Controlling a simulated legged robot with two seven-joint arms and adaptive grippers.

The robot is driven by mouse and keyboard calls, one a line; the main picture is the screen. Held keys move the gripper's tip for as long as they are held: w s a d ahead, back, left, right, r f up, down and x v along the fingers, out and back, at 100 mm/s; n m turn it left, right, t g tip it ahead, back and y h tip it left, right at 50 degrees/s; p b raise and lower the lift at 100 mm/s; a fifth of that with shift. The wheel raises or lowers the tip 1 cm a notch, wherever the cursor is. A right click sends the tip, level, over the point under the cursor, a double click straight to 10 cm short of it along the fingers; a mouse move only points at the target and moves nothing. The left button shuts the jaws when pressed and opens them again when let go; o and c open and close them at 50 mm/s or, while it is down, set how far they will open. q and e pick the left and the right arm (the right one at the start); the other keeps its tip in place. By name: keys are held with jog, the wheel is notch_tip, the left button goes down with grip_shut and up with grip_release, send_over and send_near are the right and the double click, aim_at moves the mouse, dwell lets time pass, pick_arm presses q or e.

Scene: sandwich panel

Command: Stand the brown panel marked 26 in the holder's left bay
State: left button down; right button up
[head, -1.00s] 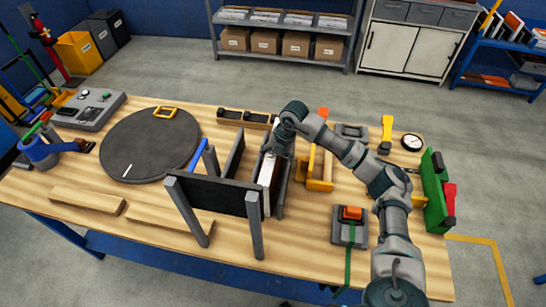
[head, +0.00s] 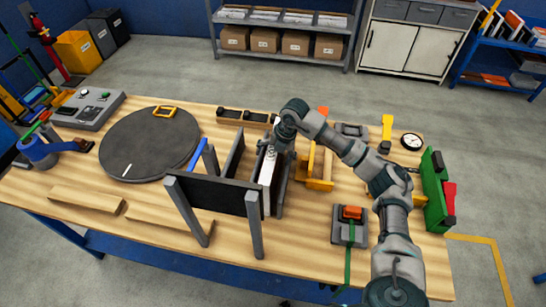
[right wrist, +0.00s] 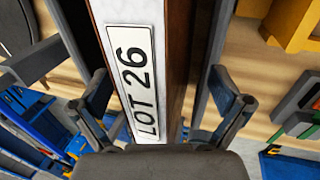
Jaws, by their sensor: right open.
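The panel marked LOT 26 (right wrist: 137,80) shows in the right wrist view with a pale edge carrying the label and a brown side face. In the head view its pale edge (head: 267,172) stands upright at the right side of the dark grey holder (head: 212,194), beside the holder's right wall. My right gripper (head: 276,150) is over the far end of the panel. In the right wrist view its open fingers (right wrist: 165,108) lie on either side of the panel, with gaps visible. The panel's lower part is hidden. My left gripper is out of view.
A black round turntable (head: 150,143) lies left of the holder. A yellow bracket (head: 318,172) stands close on the right, with an orange-topped device (head: 350,222) nearer the front. Wooden strips (head: 87,201) lie at the front left.

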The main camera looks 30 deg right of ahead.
jog(key=v, duration=1.1)
jog(key=shift+d, duration=0.1)
